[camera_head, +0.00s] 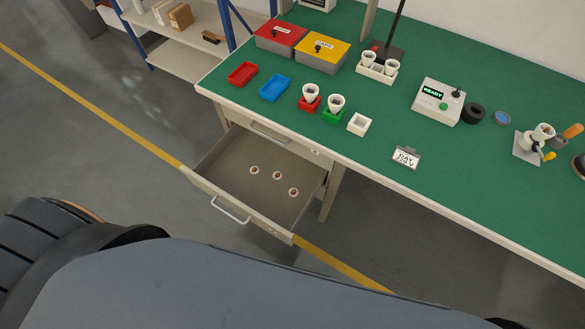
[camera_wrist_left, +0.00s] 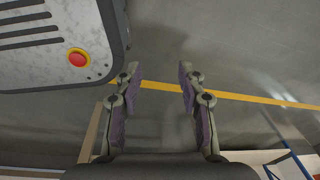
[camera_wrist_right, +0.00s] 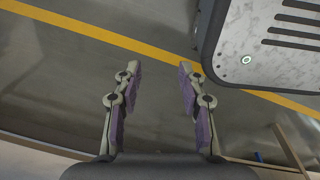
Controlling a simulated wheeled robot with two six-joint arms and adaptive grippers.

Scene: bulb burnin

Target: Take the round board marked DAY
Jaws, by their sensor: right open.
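My left gripper (camera_wrist_left: 160,78) is open and empty over the floor in the left wrist view. My right gripper (camera_wrist_right: 158,72) is open and empty over the floor in the right wrist view. Neither gripper shows in the head view, and the board shows in neither wrist view.
An open drawer (camera_head: 212,196) with several small round pieces juts out under the bench's left part. A tester reading READY (camera_head: 437,102), bulb holders (camera_head: 336,106), a white square block (camera_head: 358,123) and a clamp fixture (camera_head: 530,146) stand around the board. Bench surface beside it is clear.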

